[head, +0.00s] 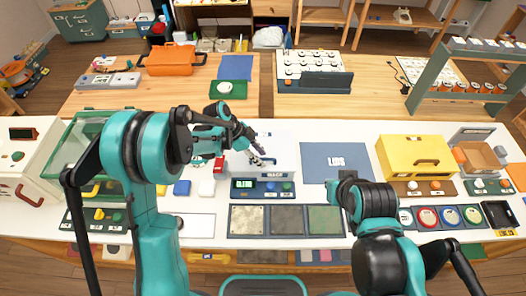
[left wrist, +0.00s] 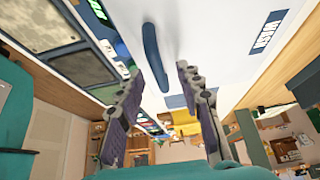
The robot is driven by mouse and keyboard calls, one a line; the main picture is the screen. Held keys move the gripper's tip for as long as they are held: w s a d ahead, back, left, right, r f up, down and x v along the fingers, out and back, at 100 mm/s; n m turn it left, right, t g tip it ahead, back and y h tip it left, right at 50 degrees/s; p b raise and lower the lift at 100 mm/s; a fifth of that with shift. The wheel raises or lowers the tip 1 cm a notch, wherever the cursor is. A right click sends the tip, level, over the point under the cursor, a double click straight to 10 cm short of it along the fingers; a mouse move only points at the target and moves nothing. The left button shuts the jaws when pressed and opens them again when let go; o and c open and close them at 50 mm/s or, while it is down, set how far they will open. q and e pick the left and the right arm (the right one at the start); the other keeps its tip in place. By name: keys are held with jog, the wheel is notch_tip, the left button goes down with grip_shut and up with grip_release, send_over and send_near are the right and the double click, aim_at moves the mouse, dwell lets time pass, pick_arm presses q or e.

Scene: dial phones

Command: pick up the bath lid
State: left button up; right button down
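The bath lid (head: 283,152) is a white flat top on the box labelled WASH, left of centre in the head view. In the left wrist view the white lid surface (left wrist: 205,30) carries a dark blue bar handle (left wrist: 152,52). My left gripper (head: 262,150) is over the lid and partly hides it. In the left wrist view its fingers (left wrist: 157,78) are spread apart with nothing between them, and the handle lies just beyond the tips. My right gripper (head: 347,181) is near the blue mat's front edge; its fingers are too hidden to judge.
A blue mat marked LIDS (head: 325,163) lies bare to the right of the box. A yellow box (head: 412,152) stands farther right, and a green-framed glass case (head: 88,150) at left.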

pick_arm(q)
jog(key=shift+d+f, duration=0.2)
jog(key=shift+f, duration=0.1)
grip_shut()
jog(key=shift+r, duration=0.2)
